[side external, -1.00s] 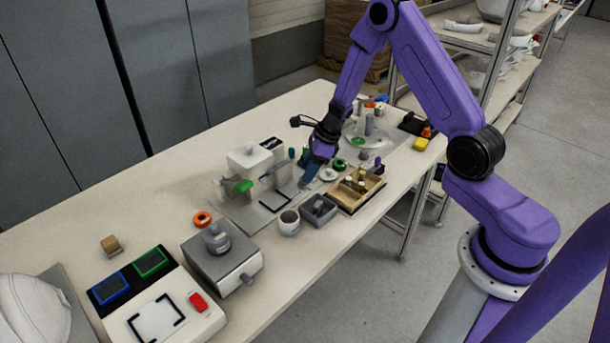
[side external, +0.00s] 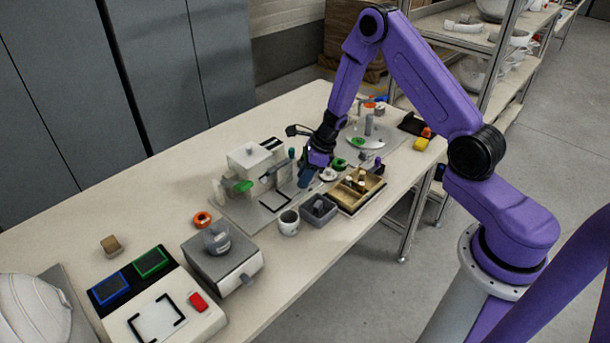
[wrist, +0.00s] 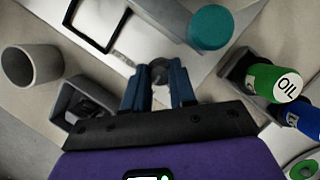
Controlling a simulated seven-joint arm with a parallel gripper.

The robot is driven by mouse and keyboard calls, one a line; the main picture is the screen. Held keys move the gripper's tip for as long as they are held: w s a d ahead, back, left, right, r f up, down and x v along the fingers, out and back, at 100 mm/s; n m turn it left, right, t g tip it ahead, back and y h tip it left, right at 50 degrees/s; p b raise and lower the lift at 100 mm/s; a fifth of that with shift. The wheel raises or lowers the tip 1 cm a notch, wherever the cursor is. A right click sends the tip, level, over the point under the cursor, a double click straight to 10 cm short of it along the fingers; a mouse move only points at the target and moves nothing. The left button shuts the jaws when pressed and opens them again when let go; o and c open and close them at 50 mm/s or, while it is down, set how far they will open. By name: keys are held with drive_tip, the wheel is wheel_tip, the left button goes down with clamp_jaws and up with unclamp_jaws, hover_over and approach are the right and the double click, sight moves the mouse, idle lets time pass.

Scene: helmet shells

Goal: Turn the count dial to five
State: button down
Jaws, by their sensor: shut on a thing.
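A small dark grey round knob (wrist: 160,70), which looks like the count dial, sits between my fingertips at the edge of a pale grey plate (wrist: 90,62). My gripper (wrist: 160,85) is shut on it with its blue fingers on either side. Small markings beside the knob are too small to read, so its setting cannot be told. In the side external view my gripper (side external: 304,182) is low at the plate's right end, and the fingers hide the knob.
A grey cup (wrist: 32,66) and a dark grey bin (wrist: 85,103) are left of my fingers. A teal cylinder (wrist: 210,28) stands close on the right, with a green OIL bottle (wrist: 272,82) beyond it. A wooden tray (side external: 345,200) lies right of the bin.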

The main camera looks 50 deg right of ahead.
drive_tip(key=shift+w+d+n+g+y, duration=0.1)
drive_tip(key=shift+n+g+y, duration=0.3)
drive_tip(key=shift+n, duration=1.05)
drive_tip(key=shift+w+n+g+y, duration=0.15)
drive_tip(key=shift+n+g, duration=0.45)
drive_tip(key=shift+n, duration=0.85)
drive_tip(key=shift+s, duration=0.15)
drive_tip(key=c, duration=0.9)
unclamp_jaws()
